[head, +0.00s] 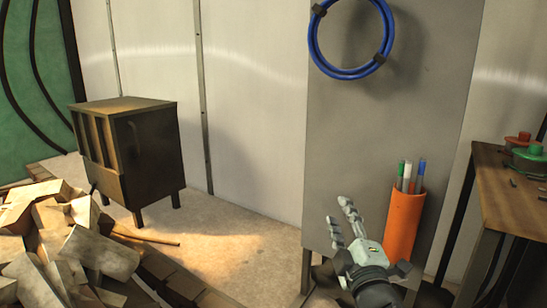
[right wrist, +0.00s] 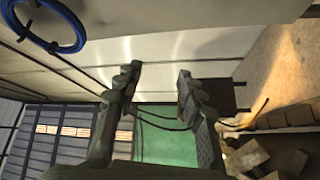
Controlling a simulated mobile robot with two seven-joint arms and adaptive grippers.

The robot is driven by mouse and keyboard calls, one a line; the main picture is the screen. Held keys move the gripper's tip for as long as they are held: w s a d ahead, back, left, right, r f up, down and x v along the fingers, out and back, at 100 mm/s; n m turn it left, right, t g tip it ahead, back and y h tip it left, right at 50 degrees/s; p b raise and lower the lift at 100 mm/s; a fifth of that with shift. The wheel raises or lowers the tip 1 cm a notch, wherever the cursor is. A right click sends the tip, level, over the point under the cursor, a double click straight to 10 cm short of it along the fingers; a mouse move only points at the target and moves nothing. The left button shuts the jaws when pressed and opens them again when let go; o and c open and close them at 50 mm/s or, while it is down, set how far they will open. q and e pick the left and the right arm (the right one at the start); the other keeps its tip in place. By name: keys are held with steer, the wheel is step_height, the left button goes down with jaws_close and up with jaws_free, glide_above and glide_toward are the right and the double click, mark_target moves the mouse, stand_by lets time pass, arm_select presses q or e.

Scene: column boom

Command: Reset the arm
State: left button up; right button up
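My right gripper (head: 343,222) is at the lower middle right of the head view, in front of the grey panel (head: 400,110). Its two fingers are spread apart with nothing between them. The right wrist view also shows the open fingers (right wrist: 157,85), with the wall and a green surface behind them. My left gripper is in neither view.
An orange tube (head: 403,225) with several markers (head: 410,177) stands right of my right gripper. A blue cable coil (head: 315,40) hangs on the panel. A wooden table (head: 497,180) is at right, a dark cabinet (head: 152,155) and a rubble pile (head: 60,245) at left.

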steer(key=s+d+f+m+g+h, duration=0.1)
steer(key=s+d+f+m+g, duration=0.2)
steer(key=f, duration=0.5)
steer(key=s+d+f+m+g+h, duration=0.2)
steer(key=s+d+f+m+g, duration=0.15)
steer(key=f, duration=0.35)
steer(key=s+d+f+m+g+h, duration=0.1)
steer(key=s+d+f+m+g, duration=0.15)
steer(key=f, duration=0.55)
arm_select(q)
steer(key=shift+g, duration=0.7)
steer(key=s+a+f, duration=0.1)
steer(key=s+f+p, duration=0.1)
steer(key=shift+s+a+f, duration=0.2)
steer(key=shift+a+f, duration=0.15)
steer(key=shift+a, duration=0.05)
arm_select(e)
steer(key=s+d+f+m+g, duration=0.2)
steer(key=s+f+g, duration=0.2)
steer(key=s+f, duration=0.3)
steer(key=s+d+f+m+g, duration=0.1)
steer(key=s+f+m+g, duration=0.1)
steer(key=s+f, duration=0.6)
steer(key=s+g, duration=0.1)
steer(key=s, duration=0.6)
steer(key=shift+s+d+f+m+g+y, duration=0.25)
steer(key=shift+s+d+m+g+y, duration=0.05)
steer(key=shift+d+g+y, duration=0.1)
steer(key=shift+w, duration=0.1)
